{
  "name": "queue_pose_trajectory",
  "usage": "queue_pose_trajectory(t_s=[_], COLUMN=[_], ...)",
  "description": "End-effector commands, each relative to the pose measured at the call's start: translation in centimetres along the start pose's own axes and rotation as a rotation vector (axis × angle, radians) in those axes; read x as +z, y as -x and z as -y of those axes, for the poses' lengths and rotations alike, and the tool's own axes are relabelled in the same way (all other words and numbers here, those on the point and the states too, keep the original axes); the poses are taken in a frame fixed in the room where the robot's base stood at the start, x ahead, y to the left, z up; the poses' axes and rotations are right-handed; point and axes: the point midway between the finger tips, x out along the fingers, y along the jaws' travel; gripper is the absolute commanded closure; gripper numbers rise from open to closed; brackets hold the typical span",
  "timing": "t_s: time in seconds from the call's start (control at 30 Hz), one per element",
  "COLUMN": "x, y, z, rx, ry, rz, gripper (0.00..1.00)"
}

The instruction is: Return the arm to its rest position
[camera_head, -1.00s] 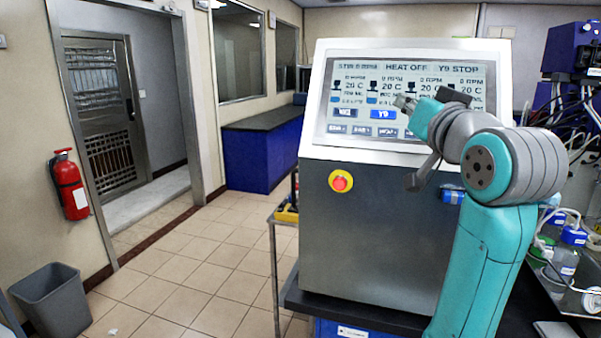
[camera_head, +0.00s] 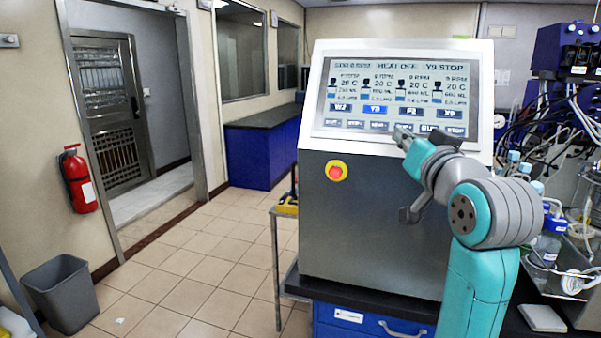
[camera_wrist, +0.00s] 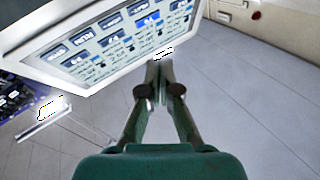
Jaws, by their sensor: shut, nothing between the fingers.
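My gripper (camera_head: 402,135) is shut and empty, at the lower edge of the touchscreen (camera_head: 400,95) as the head view shows it. In the wrist view the fingers of my gripper (camera_wrist: 160,68) are together, pointing past the lower side of the tilted screen (camera_wrist: 130,35). I cannot tell the exact gap to the screen, but no contact shows. My teal and grey arm reaches up from the lower right in the head view. The screen reads HEAT OFF and Y9 STOP, with one blue button lit.
A red emergency stop on a yellow ring (camera_head: 337,171) sits on the grey console (camera_head: 370,225). Bottles and tubing (camera_head: 560,235) crowd the right. A bin (camera_head: 62,292) and fire extinguisher (camera_head: 77,180) stand left. The tiled floor (camera_head: 190,265) is open.

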Motion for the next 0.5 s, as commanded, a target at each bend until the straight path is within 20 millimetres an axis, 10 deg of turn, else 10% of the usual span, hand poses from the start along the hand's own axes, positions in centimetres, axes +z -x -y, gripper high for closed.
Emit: queue_pose_trajectory(t_s=[0.5], x=[16.8], y=[3.3], z=[-4.5], rx=[0.051], ry=[0.002], rz=[0.064], gripper=[1.00])
